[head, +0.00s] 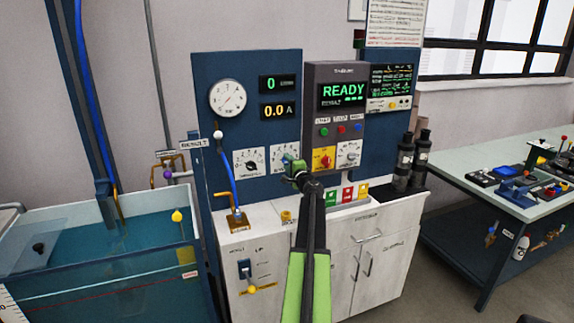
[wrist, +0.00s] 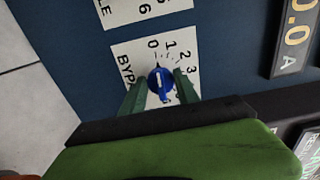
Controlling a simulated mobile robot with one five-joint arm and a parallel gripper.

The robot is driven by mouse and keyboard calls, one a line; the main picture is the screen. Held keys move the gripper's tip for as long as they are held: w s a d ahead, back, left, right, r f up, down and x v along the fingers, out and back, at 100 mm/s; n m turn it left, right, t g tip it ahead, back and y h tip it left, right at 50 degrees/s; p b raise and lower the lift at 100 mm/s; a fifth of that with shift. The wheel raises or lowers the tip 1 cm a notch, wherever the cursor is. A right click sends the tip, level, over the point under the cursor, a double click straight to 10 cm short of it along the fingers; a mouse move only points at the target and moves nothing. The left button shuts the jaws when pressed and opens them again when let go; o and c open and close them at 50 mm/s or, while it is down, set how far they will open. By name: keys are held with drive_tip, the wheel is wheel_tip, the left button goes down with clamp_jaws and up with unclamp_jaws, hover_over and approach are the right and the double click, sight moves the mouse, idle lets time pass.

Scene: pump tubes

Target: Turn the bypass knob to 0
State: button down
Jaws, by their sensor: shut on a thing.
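The bypass knob (wrist: 161,81) is a round blue knob with a white line across it, on a white plate (wrist: 129,55) marked 0, 1, 2, 3. "BYP" shows on the plate in the wrist view. The white line runs roughly up and down in that view; I cannot tell exactly which number it points at. My gripper (wrist: 160,88) is shut on the knob, with one green finger on each side. In the head view, my gripper (head: 292,166) is at the blue panel and hides part of the knob and plate (head: 278,154).
Another dial with a black knob (head: 250,161) is left of the bypass plate. A red-and-yellow switch (head: 324,159) and a further knob (head: 349,154) are to its right. The screen (head: 343,92) reads READY.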

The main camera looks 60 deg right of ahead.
drive_tip(key=shift+d, duration=0.1)
drive_tip(key=c, duration=0.9)
unclamp_jaws()
drive_tip(key=v, duration=1.7)
drive_tip(key=shift+s+a, duration=0.1)
drive_tip(key=shift+a, duration=0.15)
